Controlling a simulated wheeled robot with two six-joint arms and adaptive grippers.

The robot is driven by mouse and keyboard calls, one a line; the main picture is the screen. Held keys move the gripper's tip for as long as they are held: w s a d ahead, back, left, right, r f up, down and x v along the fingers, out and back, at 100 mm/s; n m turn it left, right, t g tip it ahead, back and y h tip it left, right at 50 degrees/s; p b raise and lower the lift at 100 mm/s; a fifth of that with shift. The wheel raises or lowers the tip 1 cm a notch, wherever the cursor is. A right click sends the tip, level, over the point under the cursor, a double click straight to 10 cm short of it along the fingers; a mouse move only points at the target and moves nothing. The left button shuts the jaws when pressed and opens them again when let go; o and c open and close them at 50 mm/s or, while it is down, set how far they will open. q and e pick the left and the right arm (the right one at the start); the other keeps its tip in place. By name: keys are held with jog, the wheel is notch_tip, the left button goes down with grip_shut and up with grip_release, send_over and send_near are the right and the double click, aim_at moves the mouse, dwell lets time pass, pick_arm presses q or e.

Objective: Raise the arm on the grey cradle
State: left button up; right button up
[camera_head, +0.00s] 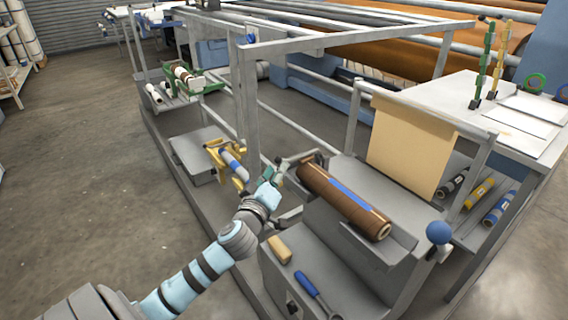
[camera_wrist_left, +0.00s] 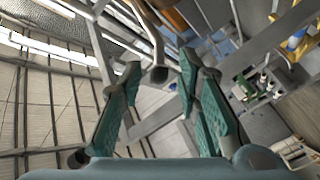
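The grey cradle (camera_head: 375,235) stands at the front right in the head view and bears a long brown roll (camera_head: 345,200) with a blue stripe. A bent grey bar (camera_head: 308,157) shows at the roll's far left end; I take it to be the cradle's arm. My left gripper (camera_head: 287,166) is close beside that bar. In the left wrist view the green-padded fingers (camera_wrist_left: 158,72) are apart, with a bent grey tube (camera_wrist_left: 156,48) ending near the gap between their tips. I cannot tell whether they touch it. My right gripper is not in view.
A yellow cradle (camera_head: 214,149) and a green cradle (camera_head: 206,79) stand farther back. A grey upright post (camera_head: 247,115) is just behind my left gripper. A blue ball knob (camera_head: 439,232), tan block (camera_head: 279,249) and blue-handled tool (camera_head: 307,284) are nearby. Floor at left is clear.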

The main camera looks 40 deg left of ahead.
aim_at(301, 158)
pick_arm(q)
jog(key=x, duration=0.6)
jog(key=shift+s, duration=0.1)
grip_shut()
jog(key=shift+f, duration=0.1)
